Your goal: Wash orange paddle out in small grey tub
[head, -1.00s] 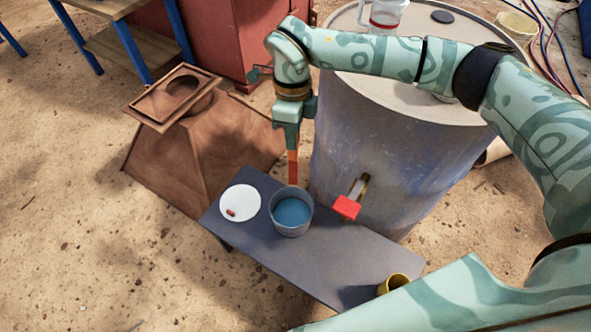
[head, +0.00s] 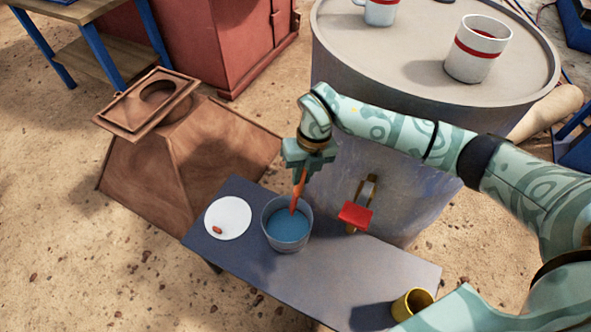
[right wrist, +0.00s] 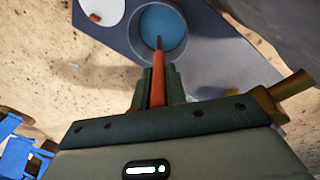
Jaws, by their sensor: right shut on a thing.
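The orange paddle (head: 297,192) is gripped in my right gripper (head: 303,166) and points down, slightly tilted, with its lower end within the mouth of the small grey tub (head: 287,246). The tub holds blue liquid and stands on a low grey bench. I cannot tell whether the paddle's tip touches the liquid. In the right wrist view the paddle (right wrist: 158,85) sticks out from between the jaws, its dark tip over the tub (right wrist: 137,38). My left gripper is not in view.
A white disc (head: 228,212) with a small red-brown piece lies left of the tub on the bench (head: 340,275). A yellow cup (head: 412,303) stands at the bench's right end. A red-handled tap (head: 355,215) juts from the large drum (head: 400,195) close right of the tub.

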